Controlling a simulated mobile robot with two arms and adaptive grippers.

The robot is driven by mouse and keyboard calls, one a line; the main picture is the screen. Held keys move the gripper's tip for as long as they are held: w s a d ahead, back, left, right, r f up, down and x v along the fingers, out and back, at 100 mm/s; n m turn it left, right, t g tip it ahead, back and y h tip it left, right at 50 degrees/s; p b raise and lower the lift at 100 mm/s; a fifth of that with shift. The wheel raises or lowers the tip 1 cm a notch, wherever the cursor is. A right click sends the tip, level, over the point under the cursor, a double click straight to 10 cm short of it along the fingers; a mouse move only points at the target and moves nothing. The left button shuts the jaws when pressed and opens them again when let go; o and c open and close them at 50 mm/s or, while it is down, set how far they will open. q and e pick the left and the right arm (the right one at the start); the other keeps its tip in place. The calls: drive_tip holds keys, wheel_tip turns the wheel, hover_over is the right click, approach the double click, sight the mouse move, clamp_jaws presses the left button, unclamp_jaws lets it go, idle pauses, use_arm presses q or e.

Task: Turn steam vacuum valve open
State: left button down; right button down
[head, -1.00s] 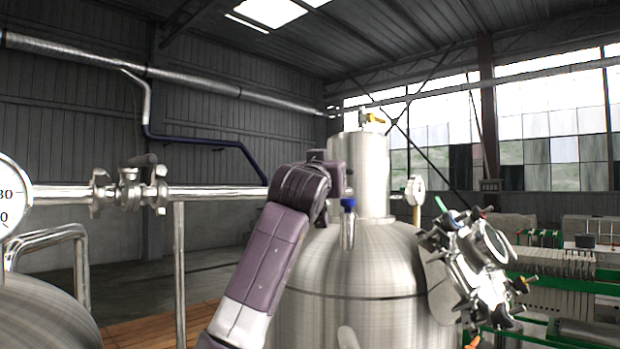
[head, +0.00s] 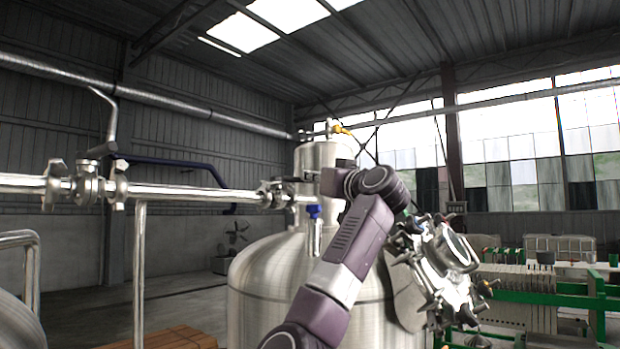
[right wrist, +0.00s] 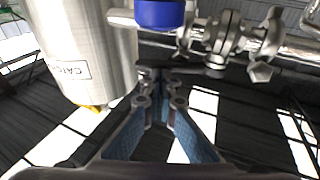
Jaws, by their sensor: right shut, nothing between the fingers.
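Which fitting is the steam vacuum valve, I cannot tell for certain. A metal valve (head: 88,186) with a dark handle lying along its top sits on the horizontal steel pipe at left. Another flanged fitting (head: 272,194) sits on that pipe beside the tank neck; in the right wrist view a flanged fitting (right wrist: 225,38) with a small knob shows at upper right. My right gripper (head: 303,180) is small beside the tank neck, close to the second fitting. In the right wrist view its fingers (right wrist: 160,78) are together and empty. My left gripper is not in view.
A yellow-handled fitting (head: 341,128) tops the neck. A clamped hatch (head: 445,262) is right of the arm. Green-framed equipment (head: 545,299) stands further right.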

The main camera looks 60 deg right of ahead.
drive_tip(key=shift+w+d+f, duration=0.1)
drive_tip(key=shift+w+d, duration=0.25)
drive_tip(key=shift+w, duration=0.2)
idle(0.4)
drive_tip(key=shift+f, duration=0.1)
